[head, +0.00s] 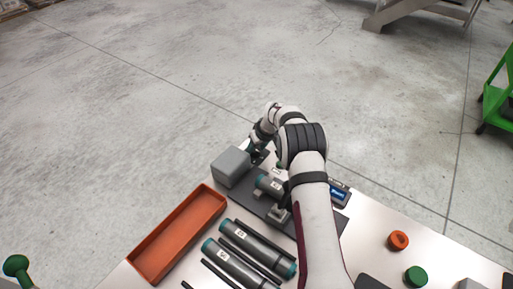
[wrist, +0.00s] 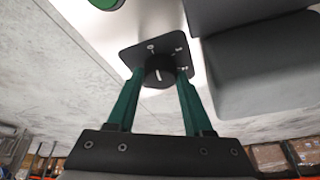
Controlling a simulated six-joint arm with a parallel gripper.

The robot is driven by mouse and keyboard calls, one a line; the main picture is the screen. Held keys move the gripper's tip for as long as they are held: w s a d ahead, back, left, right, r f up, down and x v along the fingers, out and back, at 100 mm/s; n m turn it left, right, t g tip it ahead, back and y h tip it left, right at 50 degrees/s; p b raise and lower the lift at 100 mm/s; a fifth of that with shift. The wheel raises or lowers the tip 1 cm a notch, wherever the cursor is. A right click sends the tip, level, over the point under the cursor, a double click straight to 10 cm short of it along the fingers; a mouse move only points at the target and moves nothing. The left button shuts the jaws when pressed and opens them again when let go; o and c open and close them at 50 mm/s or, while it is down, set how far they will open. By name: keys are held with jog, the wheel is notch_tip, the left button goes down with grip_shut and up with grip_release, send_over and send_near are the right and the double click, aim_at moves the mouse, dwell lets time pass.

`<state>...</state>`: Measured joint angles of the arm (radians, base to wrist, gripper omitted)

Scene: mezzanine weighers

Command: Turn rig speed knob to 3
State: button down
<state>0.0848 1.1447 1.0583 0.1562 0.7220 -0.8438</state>
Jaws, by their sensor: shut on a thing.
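The rig speed knob (wrist: 159,66) is a black round knob with a white pointer line, on a dark plate (wrist: 131,55) in the wrist view. A 0-like mark shows at the plate's upper left and smaller marks toward the right; I cannot read them all. The pointer's exact setting is unclear. My gripper (wrist: 160,78) is shut on the knob, with one green finger on each side. In the head view my gripper (head: 257,153) is at the far end of the rig, beside a grey box (head: 231,164), and the knob is mostly hidden there.
A grey cylinder with teal ends (head: 267,184) lies on the rig near my arm. A small blue display (head: 338,193) is right of my arm. An orange tray (head: 180,232), cylinders between black rails (head: 243,246), an orange ring (head: 398,240) and a green one (head: 416,276) are on the table.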

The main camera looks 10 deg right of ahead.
jog(key=shift+a+m+h, duration=0.15)
jog(key=shift+m+h, duration=0.35)
jog(key=shift+m, duration=0.9)
jog(key=shift+m+h, duration=0.3)
jog(key=shift+m, duration=0.5)
jog(key=shift+a+m+h, duration=0.15)
jog(key=shift+m+h, duration=0.65)
jog(key=shift+m, duration=1.2)
jog(key=shift+a+m+g+h, duration=0.15)
jog(key=shift+m+h, duration=0.25)
jog(key=shift+m, duration=0.75)
jog(key=shift+d+m+g+h, duration=0.15)
jog(key=shift+m+h, duration=0.25)
jog(key=shift+m, duration=0.75)
jog(key=shift+w+a+m+g+h, duration=0.15)
jog(key=shift+m+g+h, duration=0.25)
jog(key=shift+m, duration=0.8)
jog(key=shift+m+g, duration=0.3)
jog(key=shift+m, duration=0.7)
jog(key=shift+c, duration=1.5)
grip_release()
